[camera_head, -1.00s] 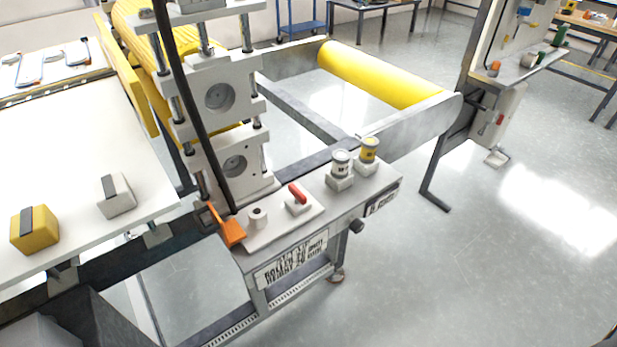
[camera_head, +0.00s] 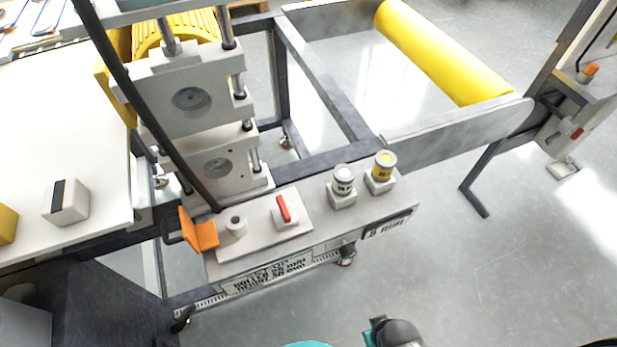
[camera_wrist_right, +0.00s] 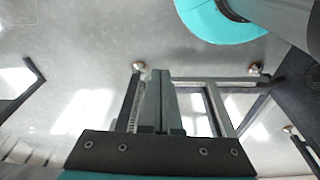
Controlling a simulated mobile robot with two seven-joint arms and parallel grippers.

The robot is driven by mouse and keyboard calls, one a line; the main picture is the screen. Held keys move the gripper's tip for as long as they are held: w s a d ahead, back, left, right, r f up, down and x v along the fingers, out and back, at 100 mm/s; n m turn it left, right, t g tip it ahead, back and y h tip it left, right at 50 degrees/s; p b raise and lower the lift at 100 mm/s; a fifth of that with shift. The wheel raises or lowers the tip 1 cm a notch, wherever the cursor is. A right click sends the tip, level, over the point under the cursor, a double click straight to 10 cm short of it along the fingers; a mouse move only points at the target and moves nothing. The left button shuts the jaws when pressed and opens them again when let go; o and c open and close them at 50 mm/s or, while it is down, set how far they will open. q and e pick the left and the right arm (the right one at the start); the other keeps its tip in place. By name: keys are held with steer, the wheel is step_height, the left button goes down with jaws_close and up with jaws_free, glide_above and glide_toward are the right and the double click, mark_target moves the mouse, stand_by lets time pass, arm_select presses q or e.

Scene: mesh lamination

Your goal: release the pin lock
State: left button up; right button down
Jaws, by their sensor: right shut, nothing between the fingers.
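No part is clearly marked as the pin lock, and I cannot tell which fitting it is. The machine's control ledge (camera_head: 262,243) carries a red-handled lever (camera_head: 284,208) on a light plate, a pale round knob (camera_head: 236,226), and an orange bracket (camera_head: 200,232) at its left end. My right gripper shows in the right wrist view (camera_wrist_right: 161,76), its dark fingers together and empty, over the floor and the machine's lower frame. In the head view only teal and dark parts of my right arm show at the bottom edge, well apart from the ledge. My left gripper is not in view.
A yellow roller (camera_head: 445,55) lies at the back right. Open floor (camera_head: 480,270) is at the right front.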

mark_target(283, 209)
steer(key=w+a+r+t+y+p, duration=0.1)
steer(key=w+a+r+p, duration=0.3)
steer(key=r, duration=1)
steer(key=w+d+r+t+y+p, duration=0.1)
steer(key=w+r+p, duration=0.35)
steer(key=r, duration=0.95)
steer(key=w+a+r+n+y, duration=0.1)
steer(key=w+r+y, duration=0.1)
steer(key=w, duration=0.5)
steer(key=w+a+r+n+g+y+b, duration=0.1)
steer(key=w+a+r+y, duration=0.1)
steer(key=w+r, duration=0.2)
steer(key=w, duration=0.3)
steer(key=shift+w+a+r+n+y, duration=0.15)
steer(key=shift+w+a+n+y, duration=0.15)
steer(key=shift+y, duration=0.1)
steer(key=b+x, duration=0.1)
steer(key=x, duration=0.9)
steer(key=shift+s+a+f+b, duration=0.1)
steer(key=shift+s+f+b, duration=0.1)
steer(key=shift+b, duration=0.1)
steer(key=shift+s+a+r+p, duration=0.1)
steer(key=shift+s+a+p, duration=0.15)
steer(key=shift+a, duration=0.35)
steer(key=shift+s+a+r+p, duration=0.1)
steer(key=shift+s+a+p, duration=0.1)
steer(key=shift+a, duration=0.4)
steer(key=shift+s+a, duration=0.15)
steer(key=shift+a, duration=0.45)
